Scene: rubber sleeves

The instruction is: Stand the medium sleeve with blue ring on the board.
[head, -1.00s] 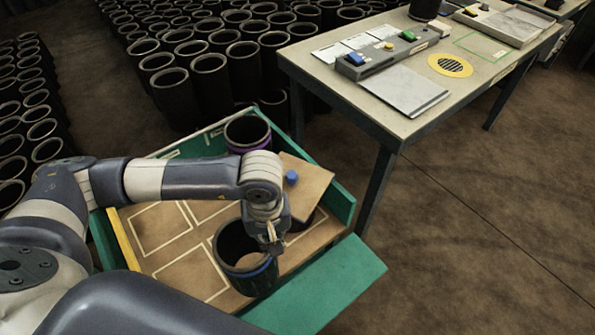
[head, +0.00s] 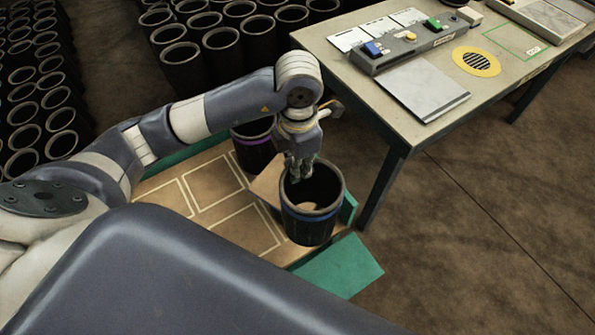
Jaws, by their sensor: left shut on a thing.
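The medium sleeve with blue ring (head: 312,228) is a black open cylinder with a pale rim and a blue band. My left gripper (head: 300,172) is shut on its rim at the far left side and holds it nearly upright, over the right end of the green-walled crate. The sleeve hides part of the crate floor behind it. The board cannot be told for sure; a light grey flat plate (head: 422,88) lies on the table (head: 345,62) at the upper right. My right gripper is not in view.
A sleeve with a purple ring (head: 254,150) stands in the crate (head: 338,266). The table also bears a button console (head: 410,45) and a yellow round grille (head: 476,62). Many black sleeves (head: 180,65) crowd the floor behind. Floor right of the crate is clear.

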